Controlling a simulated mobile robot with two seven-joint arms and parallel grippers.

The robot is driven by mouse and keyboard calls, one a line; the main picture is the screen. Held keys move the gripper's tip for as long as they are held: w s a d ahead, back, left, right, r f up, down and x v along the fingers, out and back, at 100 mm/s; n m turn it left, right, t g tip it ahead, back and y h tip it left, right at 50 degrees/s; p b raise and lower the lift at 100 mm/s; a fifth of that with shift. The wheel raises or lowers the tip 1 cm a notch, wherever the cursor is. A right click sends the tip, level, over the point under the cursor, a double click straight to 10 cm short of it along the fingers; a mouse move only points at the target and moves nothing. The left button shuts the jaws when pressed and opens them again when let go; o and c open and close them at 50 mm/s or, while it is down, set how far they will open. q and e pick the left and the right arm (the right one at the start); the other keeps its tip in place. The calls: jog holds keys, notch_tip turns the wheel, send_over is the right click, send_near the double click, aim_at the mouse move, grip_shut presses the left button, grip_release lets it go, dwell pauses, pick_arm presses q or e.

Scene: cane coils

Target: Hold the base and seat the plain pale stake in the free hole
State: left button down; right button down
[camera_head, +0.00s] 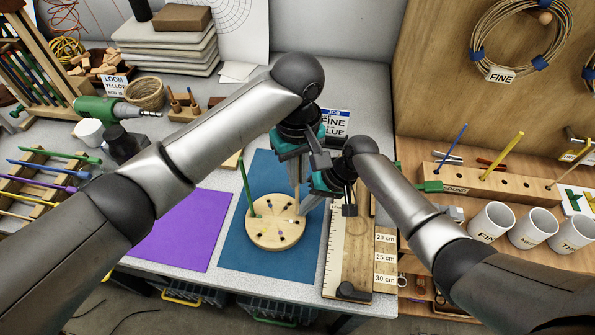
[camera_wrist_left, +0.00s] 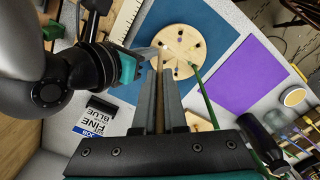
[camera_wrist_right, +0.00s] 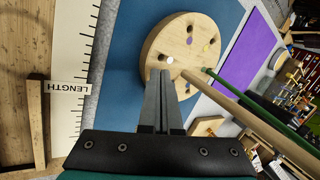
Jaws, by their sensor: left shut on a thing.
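The round pale wooden base (camera_head: 262,236) lies on the blue mat, with colour-marked holes around its top. A green stake (camera_head: 250,188) stands upright in its left side. My left gripper (camera_head: 296,168) is shut on the plain pale stake (camera_wrist_right: 240,113), above the base's far right part. The stake's lower end is close to the base's rim in the right wrist view; I cannot tell whether it is in a hole. My right gripper (camera_wrist_right: 160,74) has its fingers together, their tips at the base's edge beside a white-marked hole. The base also shows in the left wrist view (camera_wrist_left: 180,38).
A ruler board (camera_head: 334,255) marked in centimetres lies right of the mat. A purple sheet (camera_head: 182,232) lies to the left. A stake rack (camera_head: 490,184) and white cups (camera_head: 492,222) stand at the right. A green tool (camera_head: 105,110) is at the left.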

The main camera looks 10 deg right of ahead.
aim_at(298, 193)
dwell(2.3)
pick_arm(q)
jog(key=shift+f, duration=1.9)
jog(key=shift+f, duration=1.55)
jog(key=c, duration=0.9)
grip_release()
notch_tip(298, 193, up, 7)
dwell(0.6)
